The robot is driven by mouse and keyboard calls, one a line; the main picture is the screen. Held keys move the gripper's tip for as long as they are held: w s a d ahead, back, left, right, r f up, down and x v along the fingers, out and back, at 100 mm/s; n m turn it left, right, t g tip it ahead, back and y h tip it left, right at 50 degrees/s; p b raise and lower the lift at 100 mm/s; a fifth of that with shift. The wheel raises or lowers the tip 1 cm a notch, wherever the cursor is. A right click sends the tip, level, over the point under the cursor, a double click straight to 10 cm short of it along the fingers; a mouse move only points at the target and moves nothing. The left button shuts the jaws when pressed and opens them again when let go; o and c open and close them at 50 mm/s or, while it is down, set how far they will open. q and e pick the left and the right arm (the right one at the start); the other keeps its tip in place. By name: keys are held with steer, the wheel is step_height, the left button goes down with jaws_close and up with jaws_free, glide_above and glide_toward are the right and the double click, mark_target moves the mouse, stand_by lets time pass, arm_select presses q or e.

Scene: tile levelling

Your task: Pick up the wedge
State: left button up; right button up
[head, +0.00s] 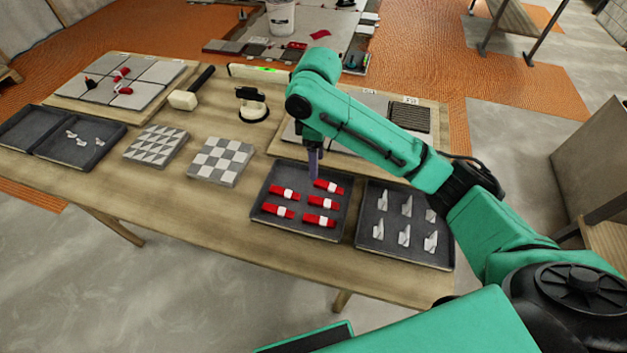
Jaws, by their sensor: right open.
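Several red wedges with white bands lie in a dark tray (262,217) near the table's front edge. The back right wedge (331,188) is closest to my right gripper (314,177). The other wedges include a back left one (285,192), a front left one (280,212) and a front right one (318,219). My right gripper points down over the back of this tray, with its fingers open. It is seen nearly edge-on, so the gap between the fingers and any contact with the wedge cannot be made out. My left gripper is not in view.
A tray of white clips (374,246) stands to the right. Checkered tiles (220,161), a white-headed mallet (184,99), a suction cup (252,109) and a spirit level (258,72) lie on the table (215,200). Tile panels with red wedges (125,90) are at the back left.

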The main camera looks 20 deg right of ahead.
glide_toward(316, 199)
steer(key=shift+s+d+f+p, duration=0.3)
steer(key=shift+s+f, duration=0.15)
steer(key=shift+s, duration=0.15)
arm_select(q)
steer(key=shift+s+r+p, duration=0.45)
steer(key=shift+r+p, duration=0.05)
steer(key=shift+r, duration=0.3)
arm_select(e)
steer(key=f, duration=0.5)
steer(key=w+f, duration=0.1)
steer(key=f, duration=0.1)
steer(key=shift+a+f, duration=0.3)
steer(key=shift+f, duration=0.05)
jaws_close()
